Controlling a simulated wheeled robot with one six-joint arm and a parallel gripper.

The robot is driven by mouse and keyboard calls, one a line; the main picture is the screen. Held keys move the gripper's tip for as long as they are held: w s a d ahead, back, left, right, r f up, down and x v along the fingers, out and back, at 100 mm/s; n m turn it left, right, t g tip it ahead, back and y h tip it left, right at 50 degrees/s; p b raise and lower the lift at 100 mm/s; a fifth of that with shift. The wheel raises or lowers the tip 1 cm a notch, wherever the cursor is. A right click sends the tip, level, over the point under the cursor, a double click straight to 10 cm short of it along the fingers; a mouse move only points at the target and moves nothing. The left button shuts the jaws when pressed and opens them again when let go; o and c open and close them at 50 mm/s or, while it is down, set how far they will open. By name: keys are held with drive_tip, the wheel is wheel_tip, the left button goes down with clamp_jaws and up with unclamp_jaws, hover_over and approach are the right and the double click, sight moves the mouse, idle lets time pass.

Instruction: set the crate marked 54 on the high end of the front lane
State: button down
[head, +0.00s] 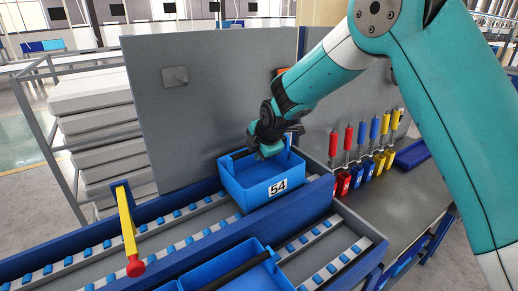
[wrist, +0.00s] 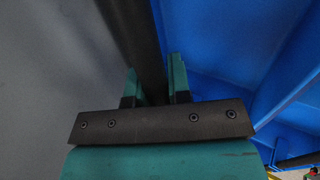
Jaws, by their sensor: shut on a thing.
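The blue crate marked 54 (head: 250,184) is at the right end of the back roller lane (head: 165,226); I cannot tell whether it rests on the rollers or hangs just above. My gripper (head: 268,150) is at the crate's top, shut on its dark bar handle. In the wrist view, the dark bar (wrist: 143,40) runs between the two teal fingers of my gripper (wrist: 155,88), with blue crate wall (wrist: 230,50) to the right. The front lane (head: 318,262) runs nearer, beyond a blue rail. Its right end shows bare rollers.
Another blue crate (head: 215,278) with a dark bar stands on the front lane, cut off by the lower edge. A yellow lever (head: 127,222) with a red knob rises beside the lanes. A grey panel (head: 215,95) stands behind. Coloured tools (head: 360,150) line the right bench.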

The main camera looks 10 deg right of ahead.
drive_tip(key=shift+f, duration=0.5)
drive_tip(key=c, duration=1)
unclamp_jaws()
drive_tip(key=shift+r, duration=0.1)
drive_tip(key=b+v, duration=0.4)
drive_tip(key=v, duration=1.3)
drive_tip(key=s+a+f+m+g+y, duration=0.1)
drive_tip(key=s+m, duration=0.4)
drive_tip(key=s, duration=0.5)
drive_tip(key=s+a+f+m+g+y, duration=0.1)
drive_tip(key=s+f+m+g, duration=0.2)
drive_tip(key=s, duration=0.7)
drive_tip(key=s+a+f+m+g, duration=0.1)
drive_tip(key=s+f+m+g, duration=0.1)
drive_tip(key=s+m, duration=0.4)
drive_tip(key=shift+s+a+f+m+g+y, duration=0.1)
drive_tip(key=shift+s+f+m+g+y, duration=0.1)
drive_tip(key=shift+s, duration=0.8)
drive_tip(key=shift+s+a+f+m+g+y, duration=0.1)
drive_tip(key=shift+s+m+y, duration=0.1)
drive_tip(key=shift+s, duration=0.85)
